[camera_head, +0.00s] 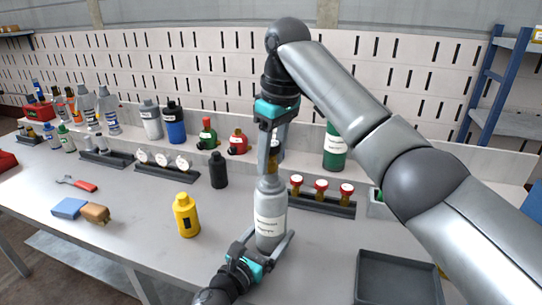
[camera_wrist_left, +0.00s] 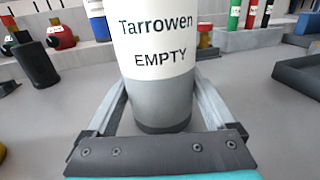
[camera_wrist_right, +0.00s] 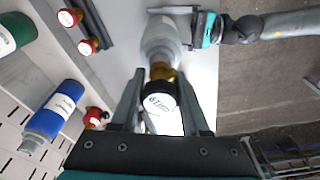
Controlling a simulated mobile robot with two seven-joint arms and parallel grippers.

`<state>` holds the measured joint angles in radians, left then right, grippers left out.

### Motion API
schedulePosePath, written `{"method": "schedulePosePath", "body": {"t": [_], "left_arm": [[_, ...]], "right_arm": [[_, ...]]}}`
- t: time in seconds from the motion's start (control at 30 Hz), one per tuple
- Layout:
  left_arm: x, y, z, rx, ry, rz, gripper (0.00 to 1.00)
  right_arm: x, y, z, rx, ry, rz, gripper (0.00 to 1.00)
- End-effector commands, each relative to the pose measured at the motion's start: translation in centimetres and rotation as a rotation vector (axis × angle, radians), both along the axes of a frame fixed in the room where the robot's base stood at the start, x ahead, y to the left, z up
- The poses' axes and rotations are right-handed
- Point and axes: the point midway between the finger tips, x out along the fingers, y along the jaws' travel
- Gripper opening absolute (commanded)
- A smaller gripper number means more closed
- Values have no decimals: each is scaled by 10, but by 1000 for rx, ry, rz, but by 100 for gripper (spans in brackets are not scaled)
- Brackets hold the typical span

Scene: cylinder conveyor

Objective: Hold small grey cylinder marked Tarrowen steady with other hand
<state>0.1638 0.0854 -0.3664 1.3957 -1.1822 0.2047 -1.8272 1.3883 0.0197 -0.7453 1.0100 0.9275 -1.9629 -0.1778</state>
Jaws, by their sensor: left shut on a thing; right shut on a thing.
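The small grey cylinder (camera_head: 270,212) stands upright on the table in the head view. Its white label reads "Tarrowen EMPTY" in the left wrist view (camera_wrist_left: 158,45). My left gripper (camera_head: 272,240) is shut around its lower body, one finger on each side. My right gripper (camera_head: 271,165) reaches down from above and is shut at the cylinder's brass top. In the right wrist view, a dark round piece with a white face (camera_wrist_right: 160,108) sits between the right fingers, above the brass neck (camera_wrist_right: 161,72) of the cylinder. The exact contact of the right fingers is partly hidden.
A yellow bottle (camera_head: 187,215) and a black bottle (camera_head: 219,170) stand left of the cylinder. A rack with red-topped valves (camera_head: 322,203) is behind it to the right. An empty dark tray (camera_head: 398,262) lies at the front right. The table between yellow bottle and cylinder is clear.

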Motion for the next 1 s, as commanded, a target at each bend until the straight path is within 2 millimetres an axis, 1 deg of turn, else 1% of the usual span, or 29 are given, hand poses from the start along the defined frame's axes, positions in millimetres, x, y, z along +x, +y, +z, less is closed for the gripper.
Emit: {"method": "schedulePosePath", "body": {"t": [0.37, 0.47, 0.8, 0.9, 1.0], "left_arm": [[0, 0, -1, 1, 0, 0, 22], [0, 0, -1, 1, 0, 0, 22], [0, 0, -1, 1, 0, -1, 22], [0, 0, -1, 1, 0, -1, 22], [0, 0, -1, 1, 0, -1, 22]], "right_arm": [[0, 0, 0, 0, -1, 32, 0], [0, 0, 0, 0, 0, 107, 0], [0, 0, 1, 0, 0, 453, 0], [0, 0, 0, 0, 0, 515, 0], [0, 0, 0, 0, 0, 538, 0]]}}
